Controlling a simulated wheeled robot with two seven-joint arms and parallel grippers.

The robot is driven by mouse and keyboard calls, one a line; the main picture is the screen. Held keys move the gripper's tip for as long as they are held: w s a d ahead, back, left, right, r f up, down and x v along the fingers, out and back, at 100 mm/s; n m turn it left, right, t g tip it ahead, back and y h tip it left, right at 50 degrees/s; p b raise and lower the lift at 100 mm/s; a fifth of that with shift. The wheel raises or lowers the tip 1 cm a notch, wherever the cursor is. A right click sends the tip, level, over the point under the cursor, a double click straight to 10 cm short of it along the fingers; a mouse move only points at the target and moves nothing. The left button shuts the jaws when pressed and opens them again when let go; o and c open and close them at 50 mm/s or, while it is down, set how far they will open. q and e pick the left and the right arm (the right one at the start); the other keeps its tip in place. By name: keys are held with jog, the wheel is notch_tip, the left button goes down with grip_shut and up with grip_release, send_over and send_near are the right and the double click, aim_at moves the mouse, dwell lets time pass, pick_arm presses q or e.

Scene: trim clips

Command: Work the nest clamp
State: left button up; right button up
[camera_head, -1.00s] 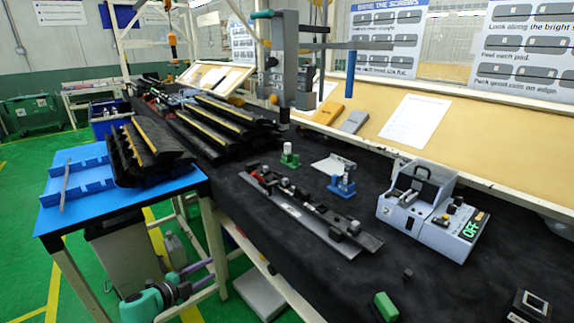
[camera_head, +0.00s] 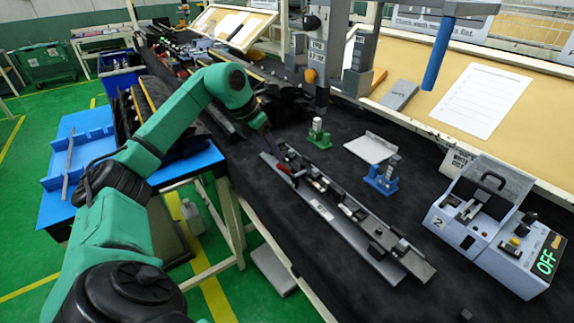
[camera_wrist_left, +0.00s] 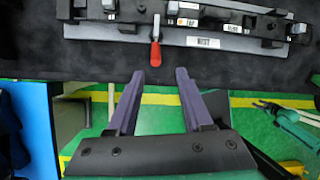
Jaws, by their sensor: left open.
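The nest (camera_head: 325,208) is a long grey fixture with black blocks on the dark bench. Its red clamp handle (camera_head: 284,168) is at the far left end in the head view. In the left wrist view the red handle (camera_wrist_left: 155,46) hangs from the front of the nest (camera_wrist_left: 95,32), left of the NEST label. My left gripper (camera_wrist_left: 160,76) is open and empty, its two purple-grey fingers just short of the handle and apart from it. In the head view the left gripper (camera_head: 268,140) is small and dark near that end. My right gripper is not in view.
A green stand (camera_head: 319,138) and a blue stand (camera_head: 381,177) are behind the nest. A grey box with an OFF display (camera_head: 495,225) is at the right. A blue tool (camera_head: 438,55) hangs above. The bench between the nest and the box is mostly clear.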

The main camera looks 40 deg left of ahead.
aim_at(282, 167)
pick_arm(q)
jog(key=x, duration=0.3)
jog(key=p+x, duration=0.1)
jog(key=x, duration=0.4)
jog(key=shift+w+a+f+p, duration=0.35)
jog(key=shift+w+p, duration=0.05)
jog(key=shift+d+f, duration=0.2)
jog(key=shift+f, duration=0.2)
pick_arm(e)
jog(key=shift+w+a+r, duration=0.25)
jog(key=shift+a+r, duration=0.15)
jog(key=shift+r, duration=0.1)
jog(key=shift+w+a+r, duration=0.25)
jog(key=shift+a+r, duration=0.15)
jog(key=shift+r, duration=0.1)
pick_arm(q)
grip_shut()
jog(key=shift+w, duration=0.1)
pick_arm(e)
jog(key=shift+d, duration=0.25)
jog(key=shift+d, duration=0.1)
pick_arm(q)
jog(key=shift+r, duration=0.1)
